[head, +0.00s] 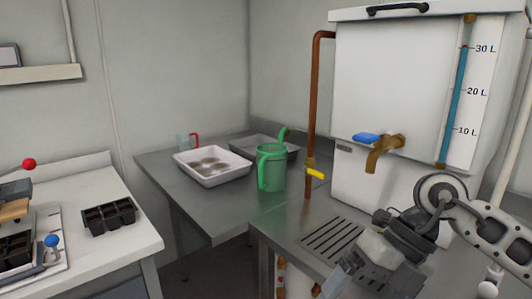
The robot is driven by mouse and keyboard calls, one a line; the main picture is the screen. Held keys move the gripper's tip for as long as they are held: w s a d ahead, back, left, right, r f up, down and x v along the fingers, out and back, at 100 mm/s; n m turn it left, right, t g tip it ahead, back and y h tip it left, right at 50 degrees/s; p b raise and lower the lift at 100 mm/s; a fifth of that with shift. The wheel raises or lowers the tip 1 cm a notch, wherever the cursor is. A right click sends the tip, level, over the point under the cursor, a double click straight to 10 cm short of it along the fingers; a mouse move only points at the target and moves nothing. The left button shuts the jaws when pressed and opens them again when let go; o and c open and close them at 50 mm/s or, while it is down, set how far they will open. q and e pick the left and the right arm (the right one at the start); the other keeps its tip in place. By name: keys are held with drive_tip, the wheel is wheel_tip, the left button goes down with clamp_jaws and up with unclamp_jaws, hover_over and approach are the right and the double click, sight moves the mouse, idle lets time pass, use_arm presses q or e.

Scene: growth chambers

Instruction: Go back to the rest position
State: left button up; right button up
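My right arm comes in from the right, in front of the white water tank (385,95). My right gripper (338,284) is low in the view, just in front of the slotted drain (335,236) of the metal bench. It points down and to the left near the bottom edge, and its fingertips are not clear enough to show whether they are open. I see nothing held in it. My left gripper is not in view.
A green watering can (271,168), a white tray (222,178) and a clear cup with a red handle (185,141) stand on the metal bench (228,217). A brass tap (383,150) and copper pipe (314,100) are near my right arm. A black cell tray (109,216) sits on the left table.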

drive_tip(key=s+a+r+m+y, duration=0.2)
drive_tip(key=a+y, duration=0.4)
drive_tip(key=y, duration=0.1)
drive_tip(key=s+a+r+m+y, duration=0.2)
drive_tip(key=a+y, duration=0.4)
drive_tip(key=a, duration=0.1)
drive_tip(key=w+d+f+m+t+h, duration=0.35)
drive_tip(key=f+m+t+h, duration=0.2)
drive_tip(key=m+t, duration=0.55)
drive_tip(key=w+d+f+m+t+h, duration=0.35)
drive_tip(key=d+f+m+t, duration=0.2)
drive_tip(key=m+t, duration=0.55)
drive_tip(key=s+d+f+m+g+h, duration=0.2)
drive_tip(key=s+f, duration=0.4)
drive_tip(key=f, duration=0.3)
drive_tip(key=s+d+f+m+g+h, duration=0.3)
drive_tip(key=s+f+m+g+h, duration=0.2)
drive_tip(key=f, duration=0.5)
drive_tip(key=shift+s+m+g, duration=0.45)
drive_tip(key=shift+m+g, duration=0.75)
drive_tip(key=shift+d, duration=0.1)
